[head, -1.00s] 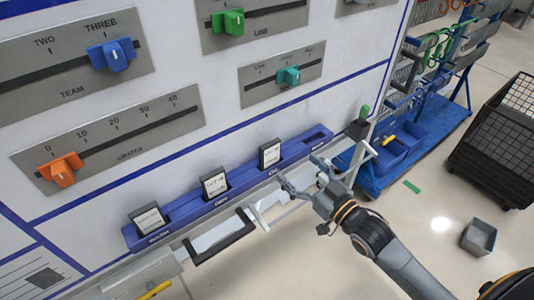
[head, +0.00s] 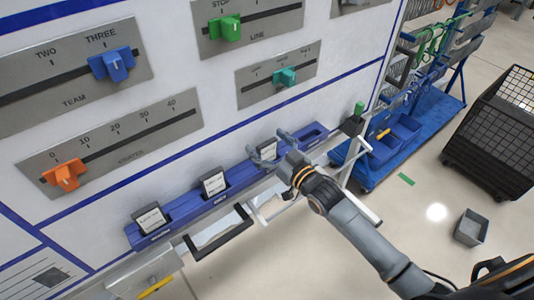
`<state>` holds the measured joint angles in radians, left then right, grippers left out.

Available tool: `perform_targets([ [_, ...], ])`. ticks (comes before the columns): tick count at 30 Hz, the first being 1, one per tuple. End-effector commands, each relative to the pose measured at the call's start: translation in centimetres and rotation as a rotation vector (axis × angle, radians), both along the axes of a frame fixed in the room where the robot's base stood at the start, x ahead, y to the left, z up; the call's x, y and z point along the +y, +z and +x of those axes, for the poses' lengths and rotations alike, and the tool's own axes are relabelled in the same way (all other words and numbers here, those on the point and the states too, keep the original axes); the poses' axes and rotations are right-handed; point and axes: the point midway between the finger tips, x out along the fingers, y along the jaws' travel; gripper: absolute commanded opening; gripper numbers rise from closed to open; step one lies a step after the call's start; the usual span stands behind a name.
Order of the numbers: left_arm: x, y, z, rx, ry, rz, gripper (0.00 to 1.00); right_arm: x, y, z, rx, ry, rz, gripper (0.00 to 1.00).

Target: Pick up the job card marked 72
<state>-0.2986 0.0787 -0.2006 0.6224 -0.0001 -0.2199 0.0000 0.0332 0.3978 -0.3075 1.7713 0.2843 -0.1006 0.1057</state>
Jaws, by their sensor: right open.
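Three small job cards stand in a long blue rack on the white panel. The left card (head: 150,219) and the middle card (head: 213,184) show in full, with print too small to read. The right card (head: 268,149) is partly hidden by my right gripper. I cannot tell which card is marked 72. My right gripper (head: 272,149) is open, its fingers around or just in front of the right card; contact cannot be made out. My left gripper is not in view.
The blue rack (head: 185,208) runs below sliders with orange (head: 66,176), blue (head: 118,64), green (head: 231,28) and teal (head: 284,77) knobs. A black handle (head: 222,238) juts out below it. A blue cart (head: 400,135), black crate (head: 497,125) and grey bin (head: 470,228) stand at right.

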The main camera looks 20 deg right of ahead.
Motion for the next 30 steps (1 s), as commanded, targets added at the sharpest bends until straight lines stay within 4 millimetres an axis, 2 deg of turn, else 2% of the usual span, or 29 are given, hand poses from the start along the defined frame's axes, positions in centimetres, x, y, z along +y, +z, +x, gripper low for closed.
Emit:
perform_targets([
  [2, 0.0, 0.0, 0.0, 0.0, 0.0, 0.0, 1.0, 0.0, 0.0, 0.0, 0.0, 0.0, 0.0, 0.87],
  [11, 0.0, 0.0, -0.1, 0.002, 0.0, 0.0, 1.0, 0.0, 0.0, 0.0, 0.0, 0.0, 0.0, 0.28],
  [23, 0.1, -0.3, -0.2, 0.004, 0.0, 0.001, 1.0, 0.0, 0.6, 0.0, -0.003, 0.0, 0.0, 0.27],
  [29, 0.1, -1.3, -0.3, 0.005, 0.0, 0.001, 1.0, 0.0, 3.1, 0.0, -0.007, 0.0, 0.001, 0.27],
  [30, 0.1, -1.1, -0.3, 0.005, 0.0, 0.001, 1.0, 0.1, 3.7, -0.6, -0.003, 0.001, 0.002, 0.27],
])
